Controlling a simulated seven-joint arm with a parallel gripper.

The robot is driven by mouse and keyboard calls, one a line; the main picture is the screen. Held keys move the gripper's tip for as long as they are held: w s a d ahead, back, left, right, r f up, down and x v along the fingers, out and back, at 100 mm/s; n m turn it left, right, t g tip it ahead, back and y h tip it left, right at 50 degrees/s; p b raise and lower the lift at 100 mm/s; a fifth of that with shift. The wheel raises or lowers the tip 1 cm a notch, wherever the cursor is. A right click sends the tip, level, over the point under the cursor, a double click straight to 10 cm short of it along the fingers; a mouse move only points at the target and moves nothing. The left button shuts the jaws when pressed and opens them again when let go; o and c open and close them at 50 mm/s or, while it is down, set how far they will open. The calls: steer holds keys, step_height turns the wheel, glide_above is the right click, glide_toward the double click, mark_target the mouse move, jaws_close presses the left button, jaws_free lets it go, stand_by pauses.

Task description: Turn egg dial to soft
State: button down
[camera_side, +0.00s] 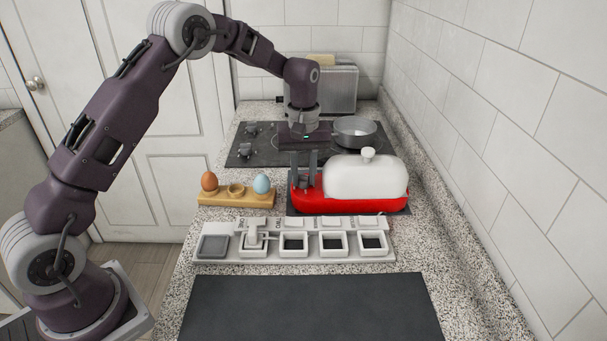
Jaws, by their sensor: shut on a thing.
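A red egg cooker (352,203) with a white lid (366,176) stands on a dark mat right of the middle. My gripper (306,182) points down over the left end of the red base. Its fingers are shut on the egg dial there. The dial is small and mostly hidden between the fingers, so its setting and markings cannot be read.
A wooden egg holder (237,197) with a brown egg (209,181) and a blue egg (262,183) is at left. A white tray with several compartments (215,257) lies in front. Behind are a hob (247,155), a pan (355,131) and a toaster (338,90). A dark mat (312,308) is bare.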

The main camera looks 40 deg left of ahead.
mark_target(303, 175)
steer(key=m, duration=1.2)
steer(key=shift+m, duration=0.3)
stand_by(0.4)
steer(key=c, duration=1.5)
jaws_free()
step_height(303, 175, up, 7)
steer(key=shift+r, duration=0.1)
